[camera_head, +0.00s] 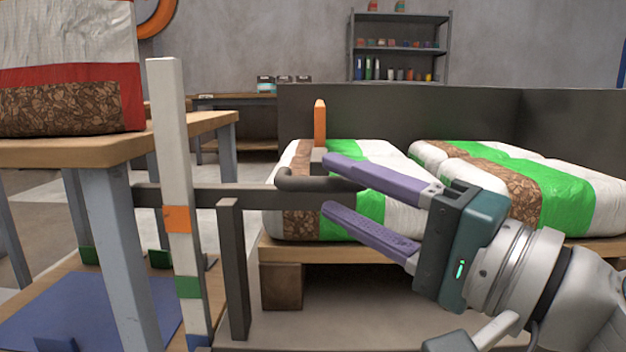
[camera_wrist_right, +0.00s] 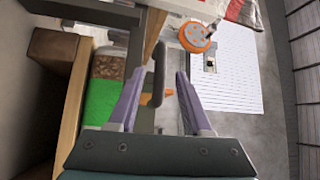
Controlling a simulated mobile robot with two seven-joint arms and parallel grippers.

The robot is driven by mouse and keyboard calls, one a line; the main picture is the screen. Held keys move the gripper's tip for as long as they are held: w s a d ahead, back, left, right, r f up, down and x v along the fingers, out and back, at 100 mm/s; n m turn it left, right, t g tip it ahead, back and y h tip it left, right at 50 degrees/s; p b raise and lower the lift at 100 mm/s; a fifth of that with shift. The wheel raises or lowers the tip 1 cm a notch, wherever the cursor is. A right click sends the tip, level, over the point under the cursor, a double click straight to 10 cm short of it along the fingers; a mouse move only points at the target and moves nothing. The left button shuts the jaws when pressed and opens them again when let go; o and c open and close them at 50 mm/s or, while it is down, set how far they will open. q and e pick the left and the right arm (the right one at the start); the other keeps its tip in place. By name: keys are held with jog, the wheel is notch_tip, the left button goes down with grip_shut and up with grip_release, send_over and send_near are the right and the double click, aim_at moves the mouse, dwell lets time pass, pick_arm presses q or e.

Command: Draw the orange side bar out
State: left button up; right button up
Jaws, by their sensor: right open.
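A short orange upright piece (camera_head: 320,124) stands behind the upper finger of my right gripper, in front of the bags. I take it for the orange side bar; its lower part is hidden. A dark horizontal bar (camera_head: 240,196) with a curved dark handle (camera_head: 300,181) runs below it. My right gripper (camera_head: 326,184) is open, one purple finger above the handle and one below. In the right wrist view the handle (camera_wrist_right: 160,72) lies between the two fingers, with a gap to each side. A small orange patch (camera_wrist_right: 169,94) shows there too. My left gripper is not in view.
White, green and brown bags (camera_head: 540,185) lie on a wooden pallet (camera_head: 345,250) before dark panels (camera_head: 400,112). A white banded post (camera_head: 172,140) and a dark post (camera_head: 233,270) stand left of the handle. A wooden table (camera_head: 60,151) bears another bag (camera_head: 70,65).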

aim_at(320, 178)
jog(key=x, duration=0.5)
jog(key=shift+w+a, duration=0.2)
jog(key=shift+w, duration=0.05)
jog(key=shift+r, duration=0.15)
jog(key=c, duration=0.7)
jog(key=shift+r, duration=0.1)
grip_shut()
